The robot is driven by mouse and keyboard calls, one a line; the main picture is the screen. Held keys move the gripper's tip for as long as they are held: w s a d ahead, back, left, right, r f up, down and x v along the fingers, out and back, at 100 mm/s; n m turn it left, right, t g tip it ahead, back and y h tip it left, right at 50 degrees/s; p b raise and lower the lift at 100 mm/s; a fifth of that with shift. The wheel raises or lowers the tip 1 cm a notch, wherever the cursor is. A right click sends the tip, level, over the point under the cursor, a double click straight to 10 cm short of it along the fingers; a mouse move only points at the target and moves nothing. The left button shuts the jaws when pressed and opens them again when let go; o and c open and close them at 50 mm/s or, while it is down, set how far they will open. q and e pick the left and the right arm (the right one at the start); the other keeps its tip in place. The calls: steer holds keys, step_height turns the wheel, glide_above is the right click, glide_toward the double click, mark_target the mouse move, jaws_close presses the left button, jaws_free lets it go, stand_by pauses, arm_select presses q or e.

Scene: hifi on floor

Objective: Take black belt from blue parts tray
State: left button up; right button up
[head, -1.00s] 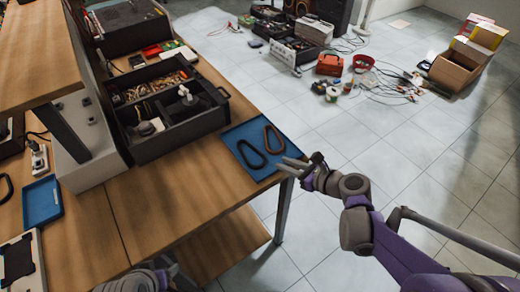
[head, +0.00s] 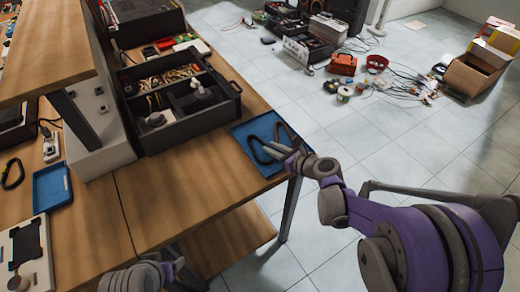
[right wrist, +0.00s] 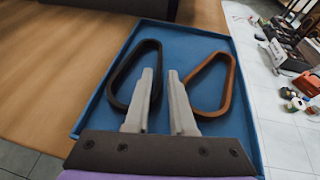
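The blue parts tray (head: 240,131) lies at the table's right front corner; it fills the middle of the right wrist view (right wrist: 99,103). The black belt (head: 252,151), a closed loop, lies in the tray's left part, and shows in the right wrist view (right wrist: 118,77). A brown belt (right wrist: 229,85) lies right of it. My right gripper (right wrist: 160,76) is open and empty over the tray; its left finger overlaps the black belt's right side in view. Contact cannot be told. My left gripper (head: 176,272) is low by the table's front edge, its fingers unclear.
A black divided toolbox (head: 180,127) stands behind the tray. A second blue tray (head: 52,188) and a black loop (head: 13,174) lie at the left. The wooden tabletop between is clear. An open carton (head: 470,76) and several tools and cables are on the floor.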

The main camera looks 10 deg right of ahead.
jaws_close()
stand_by(0.3)
